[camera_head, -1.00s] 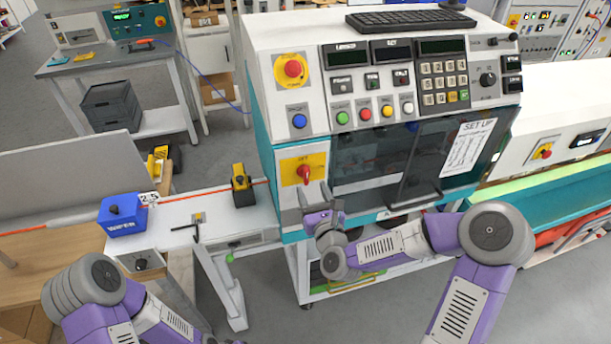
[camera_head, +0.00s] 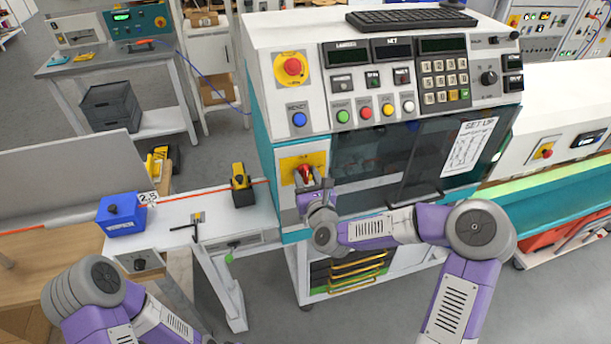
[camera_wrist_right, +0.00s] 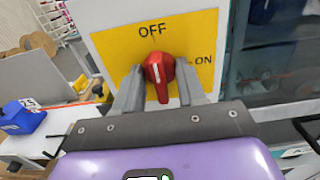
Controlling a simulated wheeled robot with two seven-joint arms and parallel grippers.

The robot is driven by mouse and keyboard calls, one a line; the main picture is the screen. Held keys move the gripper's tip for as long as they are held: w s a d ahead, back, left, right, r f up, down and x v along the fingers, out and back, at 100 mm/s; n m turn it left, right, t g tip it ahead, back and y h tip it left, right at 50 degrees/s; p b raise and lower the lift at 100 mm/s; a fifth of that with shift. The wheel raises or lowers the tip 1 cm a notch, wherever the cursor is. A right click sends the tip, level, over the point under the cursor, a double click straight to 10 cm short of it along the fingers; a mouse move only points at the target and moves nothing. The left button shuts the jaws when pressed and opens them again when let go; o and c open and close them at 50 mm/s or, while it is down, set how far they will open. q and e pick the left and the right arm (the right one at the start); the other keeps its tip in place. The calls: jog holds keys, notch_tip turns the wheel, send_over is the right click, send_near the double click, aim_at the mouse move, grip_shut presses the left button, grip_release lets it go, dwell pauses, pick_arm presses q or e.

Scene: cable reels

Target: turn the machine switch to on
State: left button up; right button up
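The machine switch (camera_head: 305,173) is a red rotary knob on a yellow plate on the machine's front. In the right wrist view the knob (camera_wrist_right: 159,72) stands near upright, its upper end toward the OFF label; ON is printed to the right. My right gripper (camera_head: 312,188) is at the switch. Its fingers (camera_wrist_right: 160,80) are apart, one on each side of the knob, with a narrow gap showing beside the knob's lower part. Whether the tips touch it is unclear. My left arm shows at the lower left; its gripper is not visible.
A red emergency button (camera_head: 292,67) and a blue button (camera_head: 299,119) sit above the switch. A dark glass door (camera_head: 400,165) is to its right. A side table (camera_head: 185,210) with a blue box (camera_head: 121,214) and a yellow-black device (camera_head: 241,184) stands left.

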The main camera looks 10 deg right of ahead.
jog(key=shift+c, duration=1)
jog(key=shift+f+m+b, duration=0.1)
jog(key=shift+m+b, duration=0.25)
jog(key=shift+m, duration=0.25)
jog(key=m+b, duration=0.1)
jog(key=m, duration=0.2)
jog(key=m+b, duration=0.2)
jog(key=m, duration=0.2)
jog(key=shift+m, duration=0.4)
jog(key=m+b, duration=0.1)
jog(key=m, duration=0.2)
jog(key=shift+m+b, duration=0.3)
jog(key=shift+m, duration=0.1)
jog(key=m+b, duration=0.2)
jog(key=m, duration=0.2)
jog(key=o, duration=0.8)
jog(key=shift+c, duration=0.2)
